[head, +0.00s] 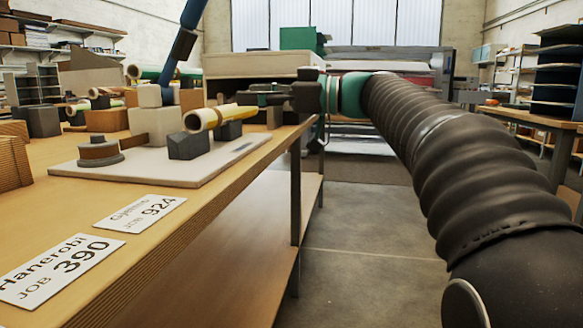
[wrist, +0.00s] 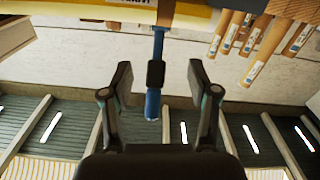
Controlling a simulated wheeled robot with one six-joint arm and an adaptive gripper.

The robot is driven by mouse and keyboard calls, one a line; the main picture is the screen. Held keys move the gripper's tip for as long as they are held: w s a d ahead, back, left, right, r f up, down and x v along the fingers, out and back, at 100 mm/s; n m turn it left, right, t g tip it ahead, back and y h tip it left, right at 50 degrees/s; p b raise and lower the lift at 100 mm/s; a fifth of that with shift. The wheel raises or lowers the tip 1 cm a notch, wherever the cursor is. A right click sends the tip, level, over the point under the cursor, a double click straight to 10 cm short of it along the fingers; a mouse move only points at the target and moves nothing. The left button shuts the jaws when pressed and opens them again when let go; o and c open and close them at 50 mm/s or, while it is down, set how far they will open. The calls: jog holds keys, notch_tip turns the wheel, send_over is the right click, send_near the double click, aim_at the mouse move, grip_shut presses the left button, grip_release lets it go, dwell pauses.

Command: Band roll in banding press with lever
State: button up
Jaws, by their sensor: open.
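The banding press stands on a pale base board (head: 210,165) on the workbench. A yellow roll (head: 232,113) with a tan end lies across its dark V-shaped rests. The press lever (head: 193,12) is a raised blue bar with a black sleeve (head: 183,45). My gripper (head: 245,98) reaches in from the right, just above and behind the roll in the head view. In the wrist view my gripper (wrist: 160,90) is open, and the lever's sleeve (wrist: 156,73) shows between the fingers, with gaps on both sides. I cannot tell how far ahead the lever is.
Two job cards, 390 (head: 62,268) and 924 (head: 140,211), lie at the bench's front. A round dark-topped piece (head: 98,151) sits on the board's left. Other rolls (wrist: 265,48) show in the wrist view. The floor (head: 365,235) right of the bench is clear.

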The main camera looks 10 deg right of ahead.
jog(key=v, duration=1)
jog(key=s+a+f+m+h, duration=0.2)
jog(key=f+m, duration=0.1)
jog(key=f, duration=0.2)
jog(key=s+a+f+m+h, duration=0.1)
jog(key=s+f+m+h, duration=0.1)
jog(key=f, duration=0.4)
jog(key=shift+a+m+h, duration=0.4)
jog(key=shift+m, duration=0.2)
